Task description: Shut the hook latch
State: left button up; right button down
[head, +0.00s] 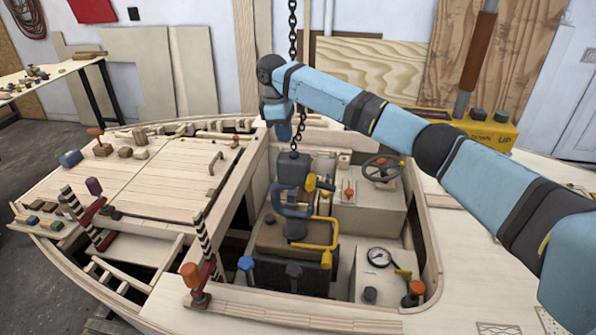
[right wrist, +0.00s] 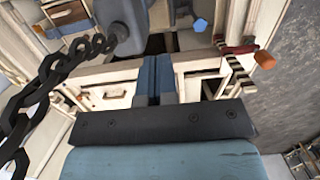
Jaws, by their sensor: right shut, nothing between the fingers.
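The hook (head: 284,203) is blue-grey and hangs under a dark block (head: 293,168) on a chain (head: 293,30), above the boxy machine in the hull's well. A yellow lever (head: 320,183), which looks like the latch, sticks out at the hook's upper right; its mouth looks open. A yellow bar (head: 333,236) stands beside the hook's lower end; I cannot tell whether the hook is around it. My right gripper (head: 283,130) points down above the block, close to the chain, shut and empty. In the right wrist view its fingers (right wrist: 157,78) are together, with the block (right wrist: 122,25) beyond. My left gripper is not in view.
A steering wheel (head: 382,168) and a round gauge (head: 379,257) sit right of the hook. The chain (right wrist: 40,95) runs close beside my right gripper in the wrist view.

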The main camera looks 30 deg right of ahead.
jog(key=d+f+p, duration=0.1)
jog(key=f, duration=0.2)
jog(key=s+d+f+p, duration=0.1)
jog(key=f, duration=0.3)
jog(key=s+d+f, duration=0.1)
jog(key=f, duration=0.3)
jog(key=shift+s+f+p, duration=0.2)
jog(key=shift+f+p, duration=0.05)
jog(key=shift+p, duration=0.15)
jog(key=shift+s+d+f, duration=0.25)
jog(key=shift+d, duration=0.15)
jog(key=shift+f, duration=0.1)
